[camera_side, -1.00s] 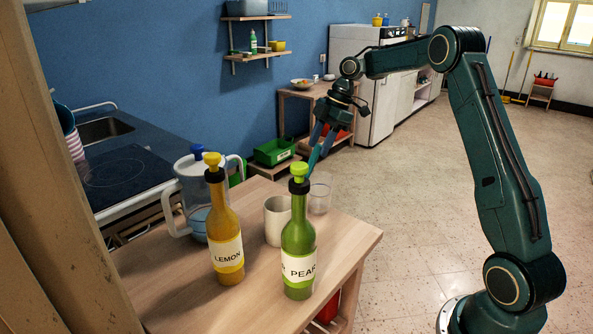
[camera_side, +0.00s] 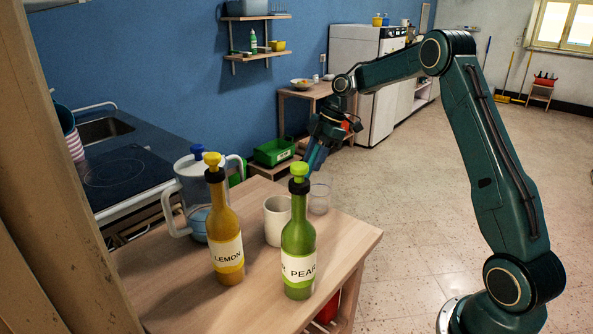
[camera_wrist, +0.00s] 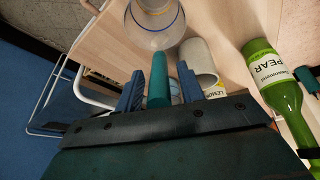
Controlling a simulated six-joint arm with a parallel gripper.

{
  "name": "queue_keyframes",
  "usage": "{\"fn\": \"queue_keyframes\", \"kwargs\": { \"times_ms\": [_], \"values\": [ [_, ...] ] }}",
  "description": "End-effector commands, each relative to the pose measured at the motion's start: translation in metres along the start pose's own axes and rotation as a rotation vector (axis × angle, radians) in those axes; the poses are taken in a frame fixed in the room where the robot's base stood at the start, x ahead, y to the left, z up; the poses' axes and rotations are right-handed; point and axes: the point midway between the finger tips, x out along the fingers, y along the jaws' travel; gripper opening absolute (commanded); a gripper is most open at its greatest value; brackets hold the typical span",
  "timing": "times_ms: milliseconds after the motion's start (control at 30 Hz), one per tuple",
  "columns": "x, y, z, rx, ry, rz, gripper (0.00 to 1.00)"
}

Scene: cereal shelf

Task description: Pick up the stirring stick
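A teal stick (camera_wrist: 157,82), which I take as the stirring stick, shows in the wrist view between the two blue fingers of my gripper (camera_wrist: 160,80). A narrow gap shows between the stick and the fingers, so the gripper looks open around it. In the side view my gripper (camera_side: 314,158) points down just above the far edge of the table, beside the clear glass (camera_side: 319,198) and the white mug (camera_side: 277,221). The fingers mostly hide the stick there. I cannot tell what its lower end rests on.
The wooden table (camera_side: 345,246) also carries a yellow lemon bottle (camera_side: 226,240), a green pear bottle (camera_side: 298,245) and a clear pitcher with a blue lid (camera_side: 193,195). A green crate (camera_side: 274,152) sits behind. The table's right corner is clear.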

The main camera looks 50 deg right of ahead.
Motion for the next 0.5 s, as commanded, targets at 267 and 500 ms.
{"fn": "queue_keyframes", "kwargs": {
  "times_ms": [267, 500],
  "values": [
    [-0.0003, 0.0001, -0.0001, 0.000, 0.000, 0.000, 0.00],
    [-0.0009, 0.0001, -0.0003, 0.000, 0.000, 0.001, 0.00]
  ]
}}
